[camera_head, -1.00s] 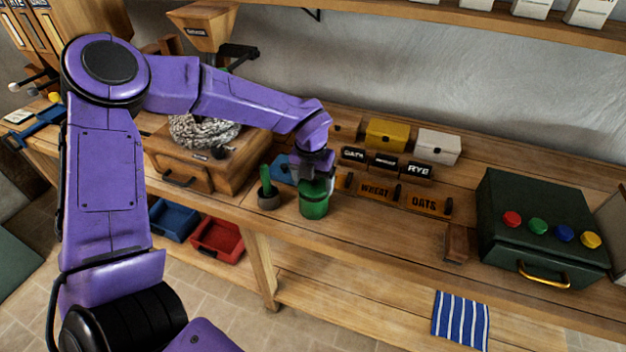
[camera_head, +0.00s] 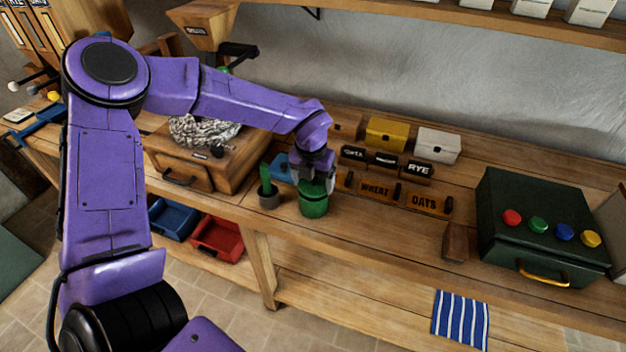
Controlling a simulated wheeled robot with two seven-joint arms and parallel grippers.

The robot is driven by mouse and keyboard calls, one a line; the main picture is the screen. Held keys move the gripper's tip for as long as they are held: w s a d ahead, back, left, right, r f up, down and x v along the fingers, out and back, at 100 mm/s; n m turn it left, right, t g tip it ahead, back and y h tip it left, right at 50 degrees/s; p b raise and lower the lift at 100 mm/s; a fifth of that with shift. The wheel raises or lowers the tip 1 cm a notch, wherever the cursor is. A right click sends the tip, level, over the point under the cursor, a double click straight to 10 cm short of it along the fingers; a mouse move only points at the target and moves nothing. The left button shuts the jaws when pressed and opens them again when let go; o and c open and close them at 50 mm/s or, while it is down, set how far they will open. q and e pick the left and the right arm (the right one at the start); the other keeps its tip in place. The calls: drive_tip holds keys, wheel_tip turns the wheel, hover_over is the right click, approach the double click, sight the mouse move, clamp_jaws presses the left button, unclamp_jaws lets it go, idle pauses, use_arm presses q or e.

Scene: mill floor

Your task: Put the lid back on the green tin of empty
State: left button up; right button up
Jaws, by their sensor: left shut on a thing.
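The green tin (camera_head: 313,204) stands upright on the wooden bench near its front edge. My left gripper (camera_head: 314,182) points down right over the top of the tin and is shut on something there. What it holds is mostly hidden by the fingers; it looks like the green lid, at the tin's rim. I cannot tell whether the lid is seated or just above the rim. My right gripper is not in view.
A small dark pot with a green-handled tool (camera_head: 268,192) stands close left of the tin. WHEAT and OATS blocks (camera_head: 400,194) lie to the right. A dark green box with coloured knobs (camera_head: 540,230) stands further right.

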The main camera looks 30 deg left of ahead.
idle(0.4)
use_arm(q)
drive_tip(key=o, duration=0.9)
drive_tip(key=shift+r+p, duration=3.05)
drive_tip(key=shift+r, duration=0.5)
clamp_jaws()
drive_tip(key=shift+f, duration=0.2)
